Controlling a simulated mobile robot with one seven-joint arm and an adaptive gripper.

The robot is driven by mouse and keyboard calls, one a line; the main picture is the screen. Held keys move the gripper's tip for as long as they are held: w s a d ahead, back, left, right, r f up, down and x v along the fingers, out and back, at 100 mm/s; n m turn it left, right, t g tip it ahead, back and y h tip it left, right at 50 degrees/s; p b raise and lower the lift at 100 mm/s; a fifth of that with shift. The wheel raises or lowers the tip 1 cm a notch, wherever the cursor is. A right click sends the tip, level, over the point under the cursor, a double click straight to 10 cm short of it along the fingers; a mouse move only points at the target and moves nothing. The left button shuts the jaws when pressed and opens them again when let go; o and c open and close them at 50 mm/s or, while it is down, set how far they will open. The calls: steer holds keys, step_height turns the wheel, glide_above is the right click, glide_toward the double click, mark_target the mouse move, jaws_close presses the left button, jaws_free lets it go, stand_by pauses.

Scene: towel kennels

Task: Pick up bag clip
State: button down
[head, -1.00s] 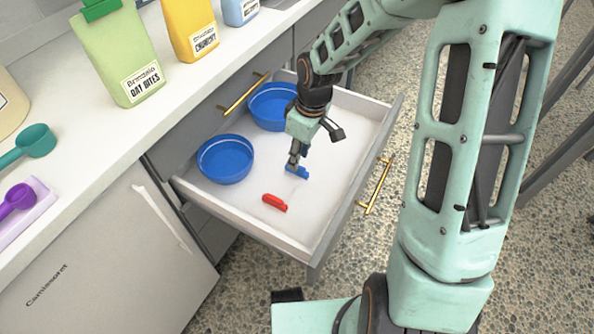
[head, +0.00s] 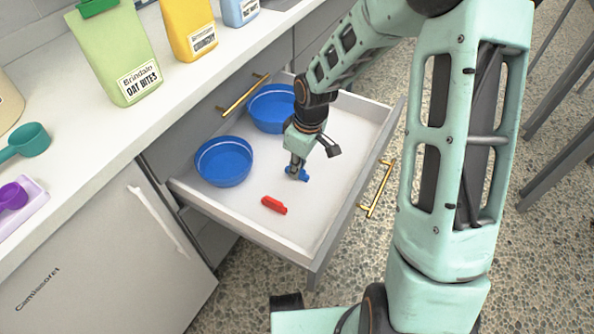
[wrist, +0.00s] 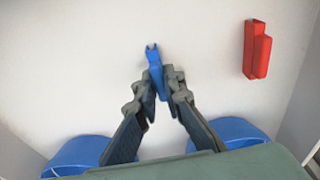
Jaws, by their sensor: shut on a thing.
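A blue bag clip (head: 304,176) lies in the open white drawer, partly hidden by my gripper in the head view. My gripper (head: 293,172) reaches down into the drawer and is shut on the blue clip. In the wrist view the blue clip (wrist: 154,62) sticks out beyond the fingertips (wrist: 160,84), and its near end is between them. The clip appears at or very near the drawer floor; I cannot tell whether it touches. A red bag clip (head: 274,205) lies apart from it on the drawer floor, and it also shows in the wrist view (wrist: 257,50).
Two blue bowls (head: 224,162) (head: 272,106) stand along the drawer's counter side. The drawer's front wall (head: 350,190) has a brass handle (head: 378,188). Food bags, including a green one (head: 115,50) with a green clip (head: 97,7), stand on the counter. Floor around the red clip is clear.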

steer(key=shift+r, duration=0.5)
step_height(320, 180, up, 2)
steer(key=shift+r+p, duration=0.25)
steer(key=shift+p, duration=0.45)
steer(key=s+a+r+p, duration=0.3)
steer(key=s+r+p, duration=0.3)
steer(key=s+r, duration=0.55)
steer(key=w+d+r+m+p, duration=0.3)
steer(key=d+r+p, duration=0.1)
steer(key=r+p, duration=0.3)
steer(key=w+d+r+m+h+p, duration=0.1)
steer(key=w+d+r+m+p, duration=0.3)
steer(key=r+p, duration=0.4)
steer(key=w+d+r+m+p, duration=0.3)
steer(key=r+p, duration=0.4)
steer(key=r, duration=0.4)
steer(key=shift+w+d+r+m+t+h, duration=0.15)
steer(key=shift+d+r+m+t+h, duration=0.2)
steer(key=shift+d+m, duration=0.4)
